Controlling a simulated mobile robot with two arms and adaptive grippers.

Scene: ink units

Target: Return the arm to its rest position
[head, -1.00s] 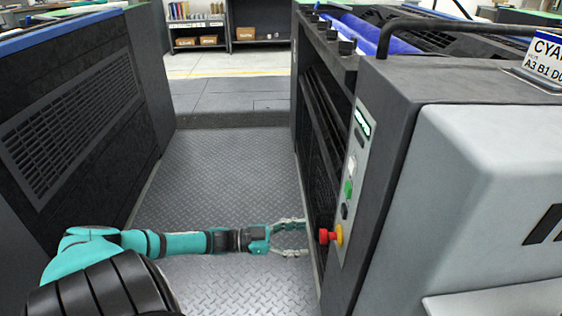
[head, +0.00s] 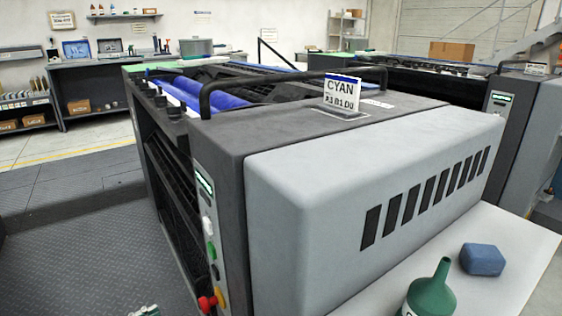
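Only a small teal and grey sliver of my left gripper (head: 146,311) shows at the bottom edge of the head view, over the metal floor. Its fingers cannot be made out, and the rest of that arm is below the frame. The sliver is left of the red knob (head: 207,302) on the ink unit's control panel and looks apart from it. My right arm and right gripper are not in the view. The ink unit (head: 345,195) with the CYAN sign (head: 342,93) fills the middle.
A white table (head: 500,245) at the lower right holds a green funnel-shaped item (head: 432,290) and a blue block (head: 482,259). Another unit (head: 500,160) stands at right. The patterned metal floor (head: 90,255) at left is open. Shelves (head: 95,90) line the back wall.

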